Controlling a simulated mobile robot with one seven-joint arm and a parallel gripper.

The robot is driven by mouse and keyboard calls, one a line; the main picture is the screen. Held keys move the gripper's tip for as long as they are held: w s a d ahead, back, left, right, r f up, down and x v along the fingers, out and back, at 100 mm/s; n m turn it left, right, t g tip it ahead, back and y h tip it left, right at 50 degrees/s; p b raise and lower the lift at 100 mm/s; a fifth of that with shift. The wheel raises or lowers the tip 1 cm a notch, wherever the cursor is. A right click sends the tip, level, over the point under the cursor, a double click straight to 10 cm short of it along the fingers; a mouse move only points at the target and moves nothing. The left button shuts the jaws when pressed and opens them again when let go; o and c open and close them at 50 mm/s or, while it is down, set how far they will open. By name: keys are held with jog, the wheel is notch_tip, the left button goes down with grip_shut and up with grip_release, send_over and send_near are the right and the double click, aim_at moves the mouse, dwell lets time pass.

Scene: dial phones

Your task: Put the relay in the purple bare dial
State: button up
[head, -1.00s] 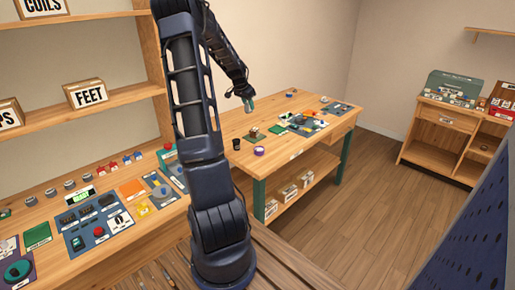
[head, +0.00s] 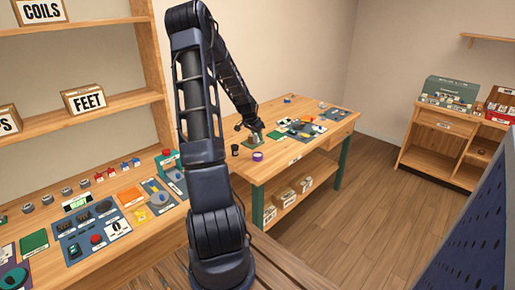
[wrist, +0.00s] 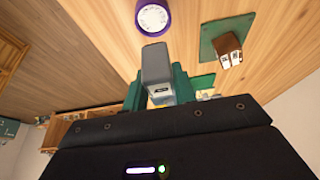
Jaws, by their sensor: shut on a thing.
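The purple bare dial (head: 257,156) is a short purple ring with a pale face on the wooden table, near its front left edge. It also shows at the top of the wrist view (wrist: 153,17). My gripper (wrist: 158,92) has teal fingers and is shut on a grey block with a small label, the relay (wrist: 156,62), as far as I can tell. In the wrist view the dial appears just beyond the relay's end, apart from it. In the head view my gripper (head: 255,137) is over the table just behind the dial, and the relay is too small to make out.
A brown block (wrist: 228,45) stands on a green plate (wrist: 225,30) beside the dial. A black cup (head: 235,149) stands left of the dial. Parts and mats (head: 302,127) lie farther right. The table front right of the dial is clear.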

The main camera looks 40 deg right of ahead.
jog(key=shift+f, duration=3.5)
jog(key=shift+f, duration=0.25)
jog(key=o, duration=1)
jog(key=shift+o, duration=0.2)
jog(key=shift+r, duration=0.25)
jog(key=v, duration=1.2)
